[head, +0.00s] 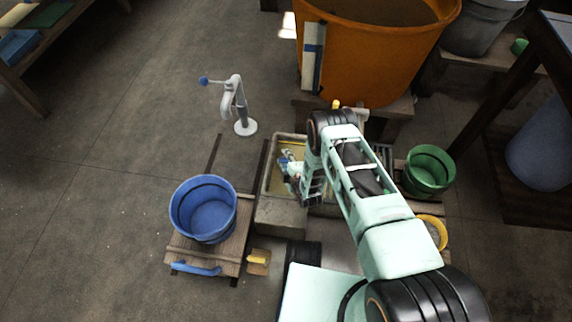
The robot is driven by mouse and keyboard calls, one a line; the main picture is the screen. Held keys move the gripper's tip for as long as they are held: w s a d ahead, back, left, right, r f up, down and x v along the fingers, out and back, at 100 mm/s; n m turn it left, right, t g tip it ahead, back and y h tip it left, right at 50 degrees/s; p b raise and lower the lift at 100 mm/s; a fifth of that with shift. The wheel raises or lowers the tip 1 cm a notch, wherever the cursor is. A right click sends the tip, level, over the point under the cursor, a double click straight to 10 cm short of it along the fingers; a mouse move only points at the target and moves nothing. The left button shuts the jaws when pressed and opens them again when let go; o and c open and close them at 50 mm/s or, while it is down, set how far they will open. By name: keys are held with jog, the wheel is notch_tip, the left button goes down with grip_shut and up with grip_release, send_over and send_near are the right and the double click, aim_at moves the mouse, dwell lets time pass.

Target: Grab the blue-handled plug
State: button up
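A small blue piece (284,160), possibly the plug's handle, shows at the left of the pale basin (283,215), right by my gripper (288,172). My gripper points down into the basin, under my arm's wrist. The fingers are small and partly covered by the wrist, so I cannot tell if they are open, shut or touching the blue piece. The rest of any plug below it is hidden. A separate long blue handle (196,268) lies at the front of the wooden board (232,250).
A blue bucket (204,208) stands on the board, left of the basin. A grey tap-like stand (242,110) with a blue knob is behind. A large orange tub (375,60), green bucket (428,170) and yellow bucket (436,232) flank my arm.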

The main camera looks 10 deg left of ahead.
jog(key=shift+c, duration=0.2)
grip_shut()
jog(key=shift+r, duration=0.15)
dwell(0.4)
